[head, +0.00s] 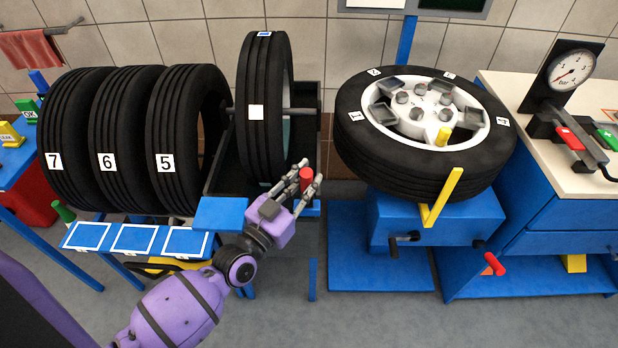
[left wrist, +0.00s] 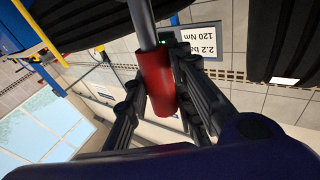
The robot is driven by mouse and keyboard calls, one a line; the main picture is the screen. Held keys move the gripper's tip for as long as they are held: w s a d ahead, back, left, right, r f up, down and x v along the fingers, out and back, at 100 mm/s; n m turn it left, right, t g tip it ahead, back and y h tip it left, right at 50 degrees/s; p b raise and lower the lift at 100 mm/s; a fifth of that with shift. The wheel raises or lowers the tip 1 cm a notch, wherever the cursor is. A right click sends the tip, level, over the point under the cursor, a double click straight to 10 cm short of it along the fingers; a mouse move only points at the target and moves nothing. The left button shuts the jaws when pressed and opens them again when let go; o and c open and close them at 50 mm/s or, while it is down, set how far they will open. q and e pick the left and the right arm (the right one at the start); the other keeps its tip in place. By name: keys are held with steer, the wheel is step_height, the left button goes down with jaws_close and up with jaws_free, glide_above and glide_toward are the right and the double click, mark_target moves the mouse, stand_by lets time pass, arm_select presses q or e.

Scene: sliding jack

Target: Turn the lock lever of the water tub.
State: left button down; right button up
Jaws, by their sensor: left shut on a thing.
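The lock lever shows as a red cylindrical grip (head: 306,180) at the front right of the dark water tub (head: 307,99). In the left wrist view the red grip (left wrist: 153,85) sits on the end of a grey rod (left wrist: 143,22). A tyre (head: 253,150) stands upright in the tub on a grey axle. The lever's pivot is hidden in the head view. My right gripper is not in view.
Tyres numbered 7 (head: 58,125), 6 (head: 112,125) and 5 (head: 175,125) stand at the left. A wheel (head: 365,160) lies on a blue stand (head: 430,222) to the right, with a yellow bracket in front. A workbench (head: 560,165) with a gauge is at far right.

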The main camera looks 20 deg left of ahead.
arm_select(q)
steer(key=s+d+f+m+t+h+b, duration=0.2)
steer(key=s+f+m+h+b, duration=0.3)
steer(key=m+h+b, duration=0.8)
steer(key=shift+s+f+m+b, duration=0.5)
steer(key=shift+s+b, duration=0.55)
steer(key=shift+b, duration=2.3)
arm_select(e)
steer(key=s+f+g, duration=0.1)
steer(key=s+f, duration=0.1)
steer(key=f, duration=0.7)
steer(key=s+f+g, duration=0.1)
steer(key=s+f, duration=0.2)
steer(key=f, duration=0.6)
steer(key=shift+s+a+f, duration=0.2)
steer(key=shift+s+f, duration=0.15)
arm_select(q)
steer(key=shift+r, duration=0.15)
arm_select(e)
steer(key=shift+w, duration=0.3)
arm_select(q)
steer(key=c, duration=1.5)
jaws_free()
steer(key=v, duration=1.2)
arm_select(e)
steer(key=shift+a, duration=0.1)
